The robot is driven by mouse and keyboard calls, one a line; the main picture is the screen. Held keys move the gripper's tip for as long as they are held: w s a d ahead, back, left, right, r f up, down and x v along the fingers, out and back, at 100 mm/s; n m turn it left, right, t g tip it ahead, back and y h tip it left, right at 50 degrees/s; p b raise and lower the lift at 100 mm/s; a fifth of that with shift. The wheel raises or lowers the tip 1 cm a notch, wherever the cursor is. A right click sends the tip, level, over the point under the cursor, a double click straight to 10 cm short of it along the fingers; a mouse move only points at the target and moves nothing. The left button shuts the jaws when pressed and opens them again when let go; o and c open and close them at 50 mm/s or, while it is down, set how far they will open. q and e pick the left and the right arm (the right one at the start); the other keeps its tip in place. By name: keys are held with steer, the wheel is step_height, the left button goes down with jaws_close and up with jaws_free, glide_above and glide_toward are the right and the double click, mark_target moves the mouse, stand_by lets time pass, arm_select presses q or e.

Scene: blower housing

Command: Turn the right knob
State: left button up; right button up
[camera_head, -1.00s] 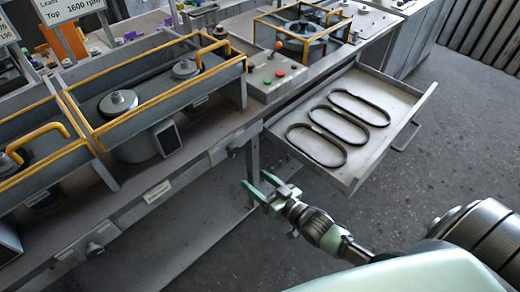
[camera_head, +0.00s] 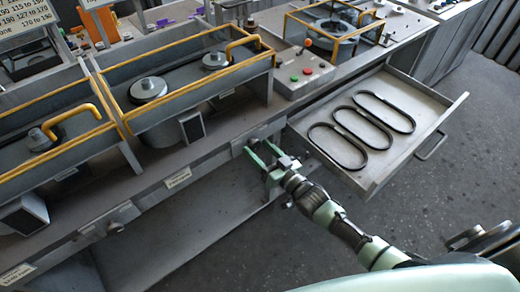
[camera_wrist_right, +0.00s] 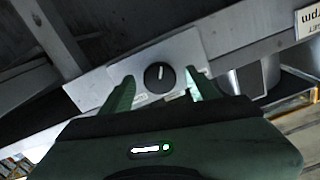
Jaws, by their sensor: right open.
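The right knob (camera_wrist_right: 159,77) is round and black with a white pointer line, on a light metal plate. In the wrist view it sits between the two green fingertips of my right gripper (camera_wrist_right: 161,79), with a gap on each side. In the head view the right knob (camera_head: 254,141) is a small dark spot on the bench's front rail, partly hidden by the fingers. My right gripper (camera_head: 259,150) is open there, its fingers pointing at the rail. Whether the fingertips reach past the knob's face, I cannot tell. My left gripper is not in view.
Another knob (camera_head: 115,227) is on the same rail, further left. An open drawer (camera_head: 455,108) with three black belts (camera_head: 338,147) juts out right of my gripper. Yellow-railed housings (camera_head: 190,75) and a button box (camera_head: 303,75) stand above. The floor in front is clear.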

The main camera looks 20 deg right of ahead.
jaws_close()
steer(key=shift+n, duration=0.4)
steer(key=n, duration=0.4)
steer(key=shift+n, duration=0.3)
steer(key=n, duration=0.5)
steer(key=shift+n+b, duration=0.3)
steer(key=n+b, duration=0.1)
steer(key=n, duration=0.4)
steer(key=n+b, duration=0.2)
steer(key=n, duration=0.3)
steer(key=shift+n, duration=0.4)
